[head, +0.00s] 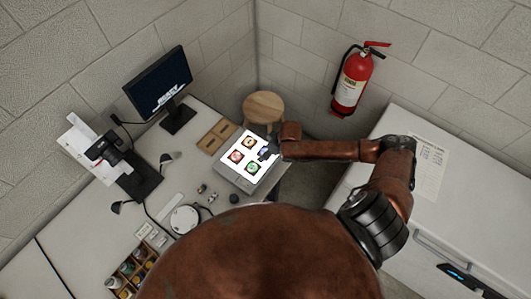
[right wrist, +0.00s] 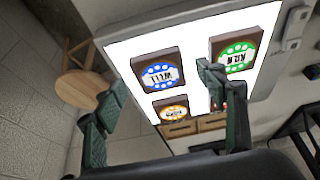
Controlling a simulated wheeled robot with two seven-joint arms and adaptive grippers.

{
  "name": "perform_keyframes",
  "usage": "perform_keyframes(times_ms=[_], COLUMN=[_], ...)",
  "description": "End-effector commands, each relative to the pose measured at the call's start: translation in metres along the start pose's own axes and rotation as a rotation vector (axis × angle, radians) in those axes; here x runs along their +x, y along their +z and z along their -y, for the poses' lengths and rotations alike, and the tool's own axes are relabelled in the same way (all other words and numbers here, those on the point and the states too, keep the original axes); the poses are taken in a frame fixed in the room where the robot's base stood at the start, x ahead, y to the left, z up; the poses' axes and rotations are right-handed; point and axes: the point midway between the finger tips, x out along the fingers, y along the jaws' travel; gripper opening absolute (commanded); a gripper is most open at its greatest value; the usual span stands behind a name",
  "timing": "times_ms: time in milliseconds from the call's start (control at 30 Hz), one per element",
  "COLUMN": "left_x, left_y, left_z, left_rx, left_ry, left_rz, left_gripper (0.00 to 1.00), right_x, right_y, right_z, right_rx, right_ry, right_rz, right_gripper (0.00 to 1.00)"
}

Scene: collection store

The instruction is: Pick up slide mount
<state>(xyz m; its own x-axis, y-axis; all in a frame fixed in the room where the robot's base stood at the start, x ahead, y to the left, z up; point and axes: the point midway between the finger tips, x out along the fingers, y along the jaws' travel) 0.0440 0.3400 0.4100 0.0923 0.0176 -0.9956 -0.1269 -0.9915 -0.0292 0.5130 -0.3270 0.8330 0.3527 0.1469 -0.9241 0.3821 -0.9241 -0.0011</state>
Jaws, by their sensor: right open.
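Several square dark-framed slide mounts lie on a lit white light box (head: 228,171). One has a yellow disc (head: 250,143), one a red disc (head: 235,156) and one a green disc (head: 254,167). A blue-disc slide mount (right wrist: 160,70) shows between my right gripper's fingers in the right wrist view. My right gripper (right wrist: 164,82) is open and empty, over the light box's right side, with the blue mount beyond its fingertips. The right finger hides most of the red mount and overlaps the green mount's edge. I cannot tell whether the fingers touch anything. My left gripper is out of view.
A round wooden stool (head: 263,107) stands behind the light box. A brown tray (head: 217,136) lies to its left. A monitor (head: 160,80), lamp and small jars occupy the desk. A fire extinguisher (head: 352,80) hangs on the wall; a white cabinet (head: 450,185) stands right.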

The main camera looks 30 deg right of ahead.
Motion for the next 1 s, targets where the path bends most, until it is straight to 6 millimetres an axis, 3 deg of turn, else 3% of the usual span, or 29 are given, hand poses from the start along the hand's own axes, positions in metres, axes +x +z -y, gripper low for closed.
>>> perform_keyframes(times_ms=[333, 1000], left_x=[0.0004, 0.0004], left_y=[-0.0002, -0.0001], left_z=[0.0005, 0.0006], left_rx=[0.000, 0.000], left_ry=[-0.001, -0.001], left_rz=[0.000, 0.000], left_gripper=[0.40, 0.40], right_x=[0.0090, 0.0086], right_y=[0.0004, 0.0004], right_z=[0.0000, -0.0001], right_rx=[-0.002, -0.001], right_ry=[0.001, 0.001], right_rz=[0.000, 0.000], right_gripper=[0.65, 0.20])
